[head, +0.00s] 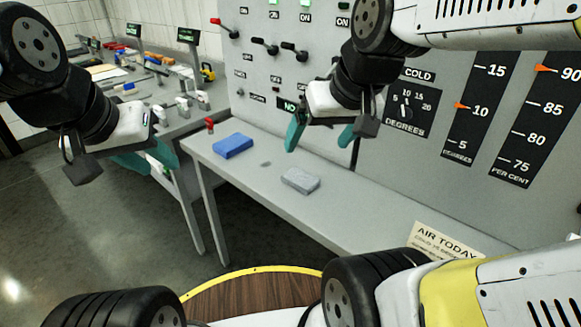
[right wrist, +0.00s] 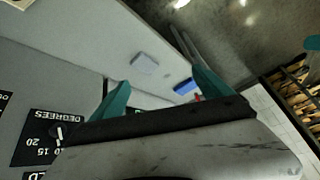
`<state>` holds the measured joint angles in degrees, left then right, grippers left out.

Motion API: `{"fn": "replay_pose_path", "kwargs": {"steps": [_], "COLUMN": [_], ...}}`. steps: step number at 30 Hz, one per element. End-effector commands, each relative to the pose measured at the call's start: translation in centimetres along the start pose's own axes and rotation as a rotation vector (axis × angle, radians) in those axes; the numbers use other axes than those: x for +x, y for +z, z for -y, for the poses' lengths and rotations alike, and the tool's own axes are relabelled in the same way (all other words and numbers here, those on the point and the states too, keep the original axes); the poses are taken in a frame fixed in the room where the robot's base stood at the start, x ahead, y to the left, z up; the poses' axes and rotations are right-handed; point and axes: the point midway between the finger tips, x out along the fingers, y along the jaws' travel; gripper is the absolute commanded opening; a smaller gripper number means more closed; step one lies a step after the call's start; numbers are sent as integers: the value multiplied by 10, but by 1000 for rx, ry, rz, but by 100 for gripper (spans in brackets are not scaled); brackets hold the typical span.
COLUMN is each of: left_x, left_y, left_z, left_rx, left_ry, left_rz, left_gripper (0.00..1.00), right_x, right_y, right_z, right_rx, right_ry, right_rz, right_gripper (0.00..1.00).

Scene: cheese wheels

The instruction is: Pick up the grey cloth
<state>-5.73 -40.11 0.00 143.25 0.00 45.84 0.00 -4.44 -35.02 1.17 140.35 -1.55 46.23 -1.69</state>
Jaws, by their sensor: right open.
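The grey cloth (head: 300,181) lies folded flat on the narrow grey shelf (head: 345,213) below the panel. It also shows in the right wrist view (right wrist: 144,63), beyond and between the fingertips. My right gripper (head: 318,144) is open and empty, above and behind the cloth near the panel, apart from it. Its teal fingers stand wide apart in the right wrist view (right wrist: 160,82). My left gripper (head: 150,160) is at the left, away from the cloth; its fingers overlap, so its opening is unclear.
A blue cloth (head: 233,146) lies on the shelf left of the grey one. A small red object (head: 210,125) stands at the shelf's left end. The control panel with levers (head: 293,49) rises behind. A cluttered bench (head: 130,85) is at the back left.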

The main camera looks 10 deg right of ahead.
Motion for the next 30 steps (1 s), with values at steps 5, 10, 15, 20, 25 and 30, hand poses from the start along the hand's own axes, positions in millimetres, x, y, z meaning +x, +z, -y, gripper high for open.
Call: {"fn": "replay_pose_path", "kwargs": {"steps": [5,10,15,20,25,30], "left_x": [0,0,0,0,0,0], "left_y": [0,0,0,0,0,0], "left_z": [0,0,0,0,0,0], "left_rx": [0,0,0,0,0,0], "left_ry": [0,0,0,0,0,0], "left_rz": [0,0,0,0,0,0], "left_gripper": [36,36,36,36,36,36], "right_x": [38,89,153,212,249,265], "right_y": [-39,-72,-94,-102,-102,-98], "right_z": [-16,-32,-48,-60,-68,-71], "right_rx": [-128,-262,-388,-482,-536,-550], "right_ry": [55,72,50,8,-27,-37], "right_rz": [137,265,387,473,522,533], "right_gripper": [89,89,89,89,89,89]}}
